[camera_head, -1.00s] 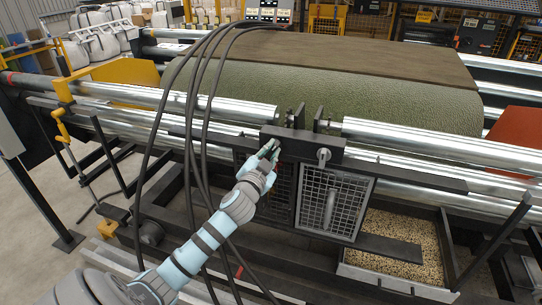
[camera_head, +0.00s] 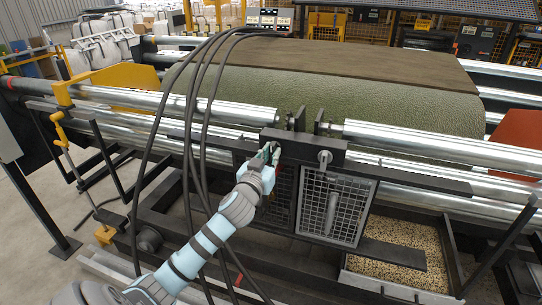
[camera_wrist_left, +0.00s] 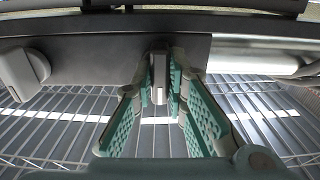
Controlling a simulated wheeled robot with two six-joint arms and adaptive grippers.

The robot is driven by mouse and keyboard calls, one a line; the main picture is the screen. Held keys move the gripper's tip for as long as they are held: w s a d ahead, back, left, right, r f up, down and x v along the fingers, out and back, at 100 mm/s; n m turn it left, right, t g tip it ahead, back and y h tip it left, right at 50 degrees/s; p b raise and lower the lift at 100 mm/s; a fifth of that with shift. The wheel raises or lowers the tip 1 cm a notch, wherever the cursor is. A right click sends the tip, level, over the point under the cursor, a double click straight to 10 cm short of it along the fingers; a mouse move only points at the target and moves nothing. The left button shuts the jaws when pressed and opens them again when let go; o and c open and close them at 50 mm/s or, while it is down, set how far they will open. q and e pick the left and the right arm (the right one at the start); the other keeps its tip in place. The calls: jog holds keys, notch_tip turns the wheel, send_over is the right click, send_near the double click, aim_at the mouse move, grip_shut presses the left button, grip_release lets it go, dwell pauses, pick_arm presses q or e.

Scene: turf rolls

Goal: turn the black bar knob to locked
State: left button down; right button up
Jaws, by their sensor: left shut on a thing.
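The black bar knob (camera_wrist_left: 158,77) sits on the dark housing plate (camera_wrist_left: 90,52), upright in the left wrist view, between my left fingers. My left gripper (camera_head: 270,153) is at the left part of that black housing in the head view; its teal fingers (camera_wrist_left: 157,95) are shut on the knob. In the head view the fingers mostly hide the knob. A second, grey knob (camera_head: 325,157) sits further right on the housing; it also shows at the left of the wrist view. Lock markings cannot be made out. My right gripper is not in view.
Black hoses (camera_head: 197,130) hang down just left of my left arm. Steel rollers (camera_head: 430,143) lie on both sides of the housing, with green turf (camera_head: 350,98) behind. A mesh guard (camera_head: 335,207) and a tray of grain (camera_head: 400,250) are below.

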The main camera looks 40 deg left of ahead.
pick_arm(q)
jog(key=shift+f, duration=0.1)
jog(key=c, duration=1.6)
grip_release()
jog(key=v, duration=1.2)
